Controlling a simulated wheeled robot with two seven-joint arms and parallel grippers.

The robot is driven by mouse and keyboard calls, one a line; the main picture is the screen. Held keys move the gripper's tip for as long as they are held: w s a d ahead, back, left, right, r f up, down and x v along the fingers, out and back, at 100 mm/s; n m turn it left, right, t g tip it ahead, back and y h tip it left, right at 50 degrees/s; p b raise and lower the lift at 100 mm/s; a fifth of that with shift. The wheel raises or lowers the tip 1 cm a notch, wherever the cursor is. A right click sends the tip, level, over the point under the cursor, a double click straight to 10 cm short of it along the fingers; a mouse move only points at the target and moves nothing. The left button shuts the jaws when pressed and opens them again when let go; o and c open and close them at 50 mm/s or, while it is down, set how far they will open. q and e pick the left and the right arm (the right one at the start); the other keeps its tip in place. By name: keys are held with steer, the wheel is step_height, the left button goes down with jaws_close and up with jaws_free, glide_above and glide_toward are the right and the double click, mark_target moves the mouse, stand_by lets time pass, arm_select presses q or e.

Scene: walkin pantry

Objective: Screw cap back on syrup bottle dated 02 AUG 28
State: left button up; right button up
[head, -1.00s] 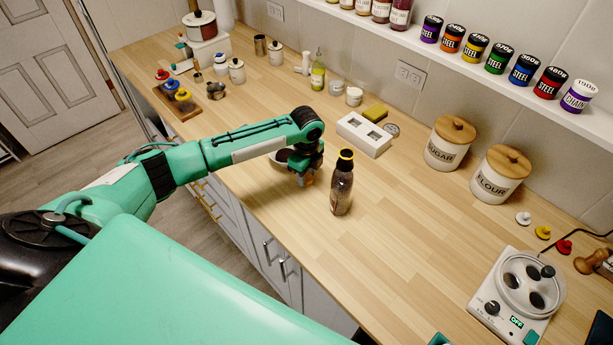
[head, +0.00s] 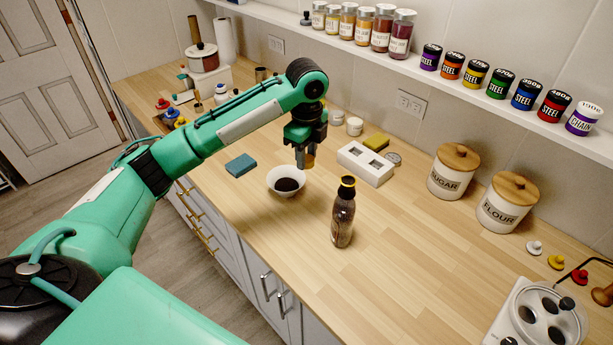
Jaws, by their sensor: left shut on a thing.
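A dark brown syrup bottle (head: 343,221) stands upright on the wooden counter. My right gripper is out of view.
A white bowl (head: 285,187) with dark contents sits left of the bottle, a blue block (head: 241,165) beyond it. Sugar (head: 452,173) and flour (head: 507,203) canisters stand right.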

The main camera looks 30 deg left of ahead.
arm_select(q)
steer(key=shift+r, duration=1.05)
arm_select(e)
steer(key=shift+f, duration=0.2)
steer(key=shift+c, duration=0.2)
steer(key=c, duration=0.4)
arm_select(q)
steer(key=shift+s+d+f+n, duration=0.25)
steer(key=shift+s+f+n, duration=0.15)
steer(key=shift+n, duration=0.1)
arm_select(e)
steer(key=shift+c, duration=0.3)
arm_select(q)
steer(key=s+d+f+n, duration=0.3)
steer(key=s+f+n, duration=0.1)
steer(key=s+n, duration=0.3)
steer(key=s+d+f+n, duration=0.4)
steer(key=s+n, duration=0.3)
steer(key=n, duration=0.4)
steer(key=shift+d+f, duration=0.2)
steer(key=shift+f, duration=0.05)
